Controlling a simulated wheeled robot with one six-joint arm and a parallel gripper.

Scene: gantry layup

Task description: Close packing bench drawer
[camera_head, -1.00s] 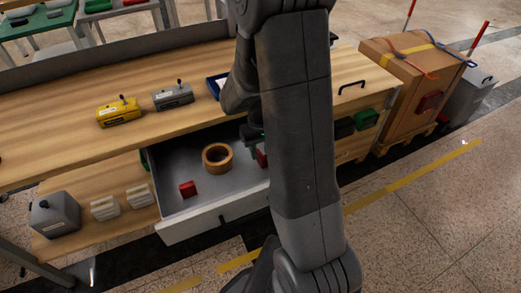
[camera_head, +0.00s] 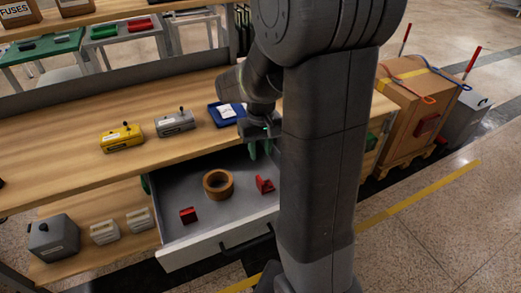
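The packing bench drawer (camera_head: 197,249) is pulled open below the wooden bench top, showing its grey inside and pale front. Its dark handle (camera_head: 247,241) shows partly, with my arm covering the drawer's right end. Inside lie a brown ring-shaped roll (camera_head: 218,185) and two red pieces, one (camera_head: 188,215) at the front left and one (camera_head: 264,184) to the right of the roll. My gripper (camera_head: 260,148) hangs, fingers down, near the bench top's front edge above the back right of the drawer. Its two greenish fingers look apart with nothing between them, and it is away from the handle.
On the bench top (camera_head: 60,150) stand a yellow box (camera_head: 122,137), a grey box (camera_head: 174,123) and a blue tray (camera_head: 221,122). A lower shelf (camera_head: 90,250) holds a grey container and white items. A strapped carton (camera_head: 405,115) stands at the right. Floor in front right is clear.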

